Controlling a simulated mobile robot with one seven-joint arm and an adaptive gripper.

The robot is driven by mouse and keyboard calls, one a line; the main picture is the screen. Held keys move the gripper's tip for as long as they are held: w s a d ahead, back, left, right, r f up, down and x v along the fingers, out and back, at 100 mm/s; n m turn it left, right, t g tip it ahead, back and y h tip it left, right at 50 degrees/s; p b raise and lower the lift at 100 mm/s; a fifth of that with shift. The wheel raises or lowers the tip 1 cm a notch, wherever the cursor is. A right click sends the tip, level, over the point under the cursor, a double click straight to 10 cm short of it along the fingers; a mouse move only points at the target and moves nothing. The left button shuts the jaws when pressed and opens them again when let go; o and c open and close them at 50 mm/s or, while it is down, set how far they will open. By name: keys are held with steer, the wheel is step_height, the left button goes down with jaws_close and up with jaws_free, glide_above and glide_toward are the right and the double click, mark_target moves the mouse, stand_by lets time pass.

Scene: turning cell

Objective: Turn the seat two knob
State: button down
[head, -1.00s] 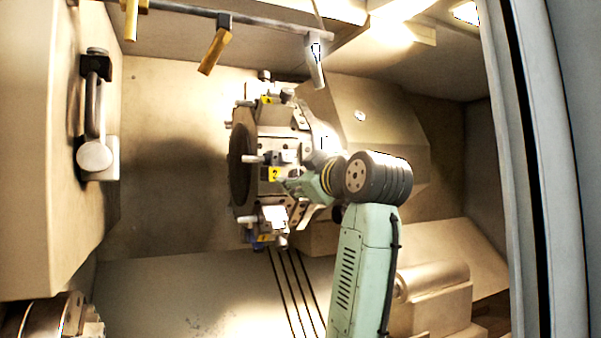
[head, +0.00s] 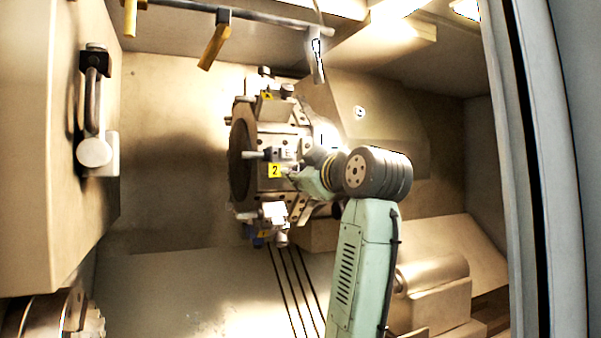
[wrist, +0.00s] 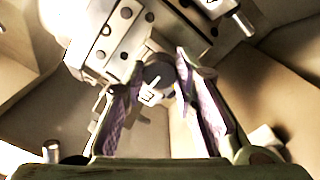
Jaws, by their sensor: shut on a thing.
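The tool turret (head: 240,160) stands in the middle of the head view, with a yellow plate marked 2 (head: 275,170) on the seat facing me. My gripper (head: 290,173) is at that seat, just right of the plate, and its fingers hide most of the knob there. In the wrist view my gripper (wrist: 160,75) has one finger on each side of a dark round knob (wrist: 158,69) and is shut on it. A small pale piece with dark marks (wrist: 149,93) shows in front of the knob. The knob's turn angle cannot be told.
Other turret seats with holders lie above and below, including a pale block (head: 274,211). A rail with hanging yellow hooks (head: 214,46) crosses the top. A lever (head: 93,110) is on the left wall. Free room lies left of the turret.

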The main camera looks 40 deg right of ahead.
steer(key=shift+m, duration=8.9)
steer(key=c, duration=1.3)
jaws_free()
steer(key=shift+s, duration=0.1)
